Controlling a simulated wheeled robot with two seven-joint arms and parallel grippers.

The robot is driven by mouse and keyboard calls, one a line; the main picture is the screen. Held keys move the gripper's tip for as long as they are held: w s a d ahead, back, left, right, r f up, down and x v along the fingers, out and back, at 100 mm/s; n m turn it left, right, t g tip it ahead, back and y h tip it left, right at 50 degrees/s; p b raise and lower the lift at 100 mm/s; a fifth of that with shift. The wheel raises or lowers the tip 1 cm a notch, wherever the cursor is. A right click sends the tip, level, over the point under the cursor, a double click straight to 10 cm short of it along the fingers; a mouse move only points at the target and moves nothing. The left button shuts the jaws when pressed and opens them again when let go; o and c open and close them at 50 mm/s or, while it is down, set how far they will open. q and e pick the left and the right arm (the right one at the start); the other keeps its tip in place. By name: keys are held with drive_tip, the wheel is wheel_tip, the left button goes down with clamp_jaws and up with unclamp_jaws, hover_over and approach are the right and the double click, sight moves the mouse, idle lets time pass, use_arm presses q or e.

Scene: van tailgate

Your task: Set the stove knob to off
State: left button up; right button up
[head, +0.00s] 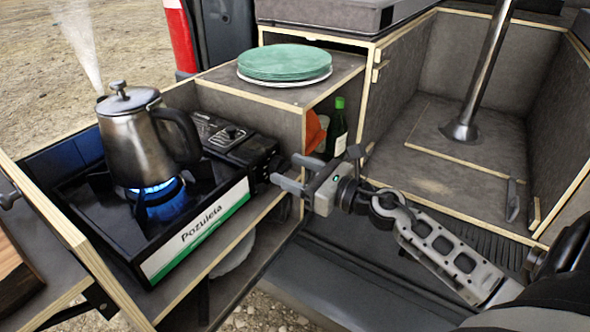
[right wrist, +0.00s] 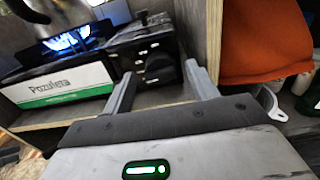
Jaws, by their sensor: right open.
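The black camping stove (head: 205,215) stands in the pull-out at left, with a blue flame (head: 158,190) burning under a steel kettle (head: 138,140). The dark stove knob (head: 262,172) is at the right end of the stove's front; it also shows in the right wrist view (right wrist: 163,70). My right gripper (head: 286,170) is open, just right of the knob and pointing at it. In the right wrist view its two fingers stand to either side of the knob, with no visible grip on it. The knob's exact angle is hard to read. My left gripper is not in view.
Steam rises from the kettle's spout. Green plates (head: 285,62) sit on the cabinet top behind. An orange cloth (right wrist: 265,45) and a green bottle (head: 337,130) are in the niche close to my right gripper. A wooden board (head: 12,262) lies at far left.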

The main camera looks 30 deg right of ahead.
drive_tip(key=c, duration=1)
